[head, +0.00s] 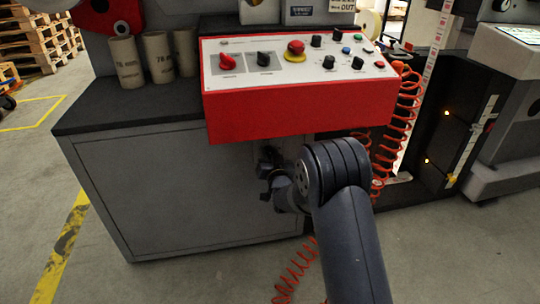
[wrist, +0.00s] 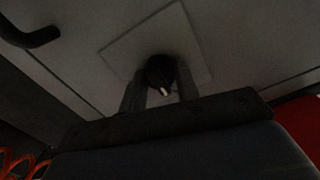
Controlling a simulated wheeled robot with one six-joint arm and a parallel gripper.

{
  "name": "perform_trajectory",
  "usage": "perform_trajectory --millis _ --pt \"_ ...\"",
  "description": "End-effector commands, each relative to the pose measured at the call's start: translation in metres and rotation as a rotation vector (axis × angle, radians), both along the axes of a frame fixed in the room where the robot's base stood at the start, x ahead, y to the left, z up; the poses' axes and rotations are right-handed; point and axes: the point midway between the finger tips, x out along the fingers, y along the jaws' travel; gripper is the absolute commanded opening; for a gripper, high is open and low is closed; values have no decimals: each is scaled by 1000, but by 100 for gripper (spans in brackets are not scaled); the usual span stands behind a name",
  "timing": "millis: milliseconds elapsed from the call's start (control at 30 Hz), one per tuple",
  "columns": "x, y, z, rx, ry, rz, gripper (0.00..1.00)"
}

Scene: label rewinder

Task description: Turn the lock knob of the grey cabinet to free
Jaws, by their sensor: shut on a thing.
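The grey cabinet (head: 165,190) stands under the red control box in the head view. In the wrist view its lock knob (wrist: 160,70) is a dark round knob with a white mark, on a square plate (wrist: 118,48) on the grey cabinet front. My gripper (wrist: 159,88) has one finger on each side of the knob and is shut on it. The white mark points toward the gripper, down and slightly right in the wrist view. In the head view my gripper (head: 268,172) is at the cabinet front, below the red box; the knob is not clearly visible there.
The red control box (head: 290,124) overhangs close above my gripper. A red coiled cable (head: 408,105) hangs right of my arm and runs to the floor. A dark handle (wrist: 28,36) shows at the wrist view's upper left. Cardboard cores (head: 126,62) stand on the cabinet top.

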Motion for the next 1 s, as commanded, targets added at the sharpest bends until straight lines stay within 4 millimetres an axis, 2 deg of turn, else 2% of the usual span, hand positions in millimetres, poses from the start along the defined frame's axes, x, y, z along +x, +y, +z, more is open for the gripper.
perform_trajectory --millis 367,1000 --pt "1 0 -3 182 50 0 7" --pt "1 -2 -1 760 219 0 7"
